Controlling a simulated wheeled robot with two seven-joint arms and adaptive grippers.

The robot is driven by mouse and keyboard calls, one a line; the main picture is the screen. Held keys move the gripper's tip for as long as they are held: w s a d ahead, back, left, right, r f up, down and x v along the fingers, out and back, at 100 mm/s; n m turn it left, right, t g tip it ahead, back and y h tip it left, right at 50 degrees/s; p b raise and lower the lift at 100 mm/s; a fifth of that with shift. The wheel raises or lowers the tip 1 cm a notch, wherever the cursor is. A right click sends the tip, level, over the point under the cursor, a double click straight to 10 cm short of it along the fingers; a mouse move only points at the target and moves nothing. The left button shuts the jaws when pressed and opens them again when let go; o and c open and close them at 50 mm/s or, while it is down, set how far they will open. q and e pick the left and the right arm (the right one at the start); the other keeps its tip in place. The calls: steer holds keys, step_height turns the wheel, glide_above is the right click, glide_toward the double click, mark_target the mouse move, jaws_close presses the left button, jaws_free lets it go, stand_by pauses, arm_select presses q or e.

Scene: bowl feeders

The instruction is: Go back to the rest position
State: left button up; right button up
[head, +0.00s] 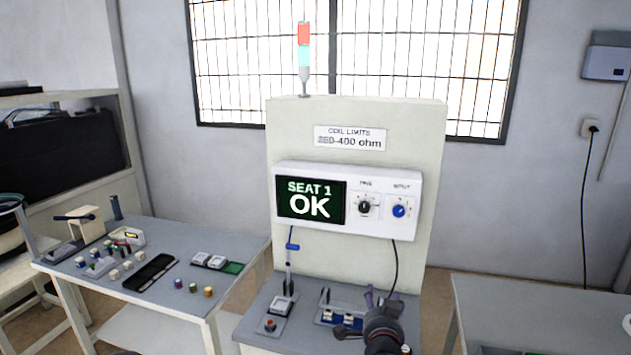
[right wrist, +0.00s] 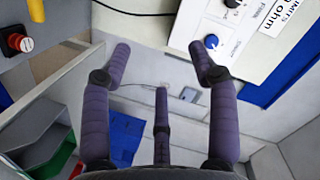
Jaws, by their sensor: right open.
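My right gripper (head: 381,297) is low in the head view, in front of the test stand's grey shelf, near a blue holder (head: 338,318) with small white pieces. The right wrist view shows its purple fingers (right wrist: 160,55) spread apart, with nothing held between them. The test panel (head: 263,336) shelf lies below a white meter box (head: 352,169) whose screen (head: 310,201) reads "SEAT 1 OK". My left gripper is not clearly seen in either view.
A small box with a red button (head: 270,325) stands on the shelf, left of the holder. A side table (head: 220,290) at left carries coloured parts and a black tray (head: 151,271). Another table (head: 540,305) stands at right. A dark cable (head: 396,265) hangs from the meter box.

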steer(key=s+a+f+n+g+y, duration=0.1)
steer(key=s+f+n+g+y, duration=0.2)
steer(key=f, duration=1.1)
steer(key=s+a+f+n+g+y, duration=0.15)
steer(key=s+f+g, duration=0.3)
steer(key=f, duration=1.05)
steer(key=s+a+f+n+g+y, duration=0.1)
steer(key=s+f+g, duration=0.3)
steer(key=s+f, duration=0.4)
steer(key=s+a+f+n+g+y, duration=0.1)
steer(key=s+f+g, duration=0.3)
steer(key=s+f, duration=0.5)
steer(key=s+a+n, duration=0.1)
steer(key=s, duration=0.7)
steer(key=shift+a+p, duration=0.15)
steer(key=shift+p, duration=0.2)
steer(key=shift+f+n, duration=0.1)
steer(key=shift+n, duration=0.15)
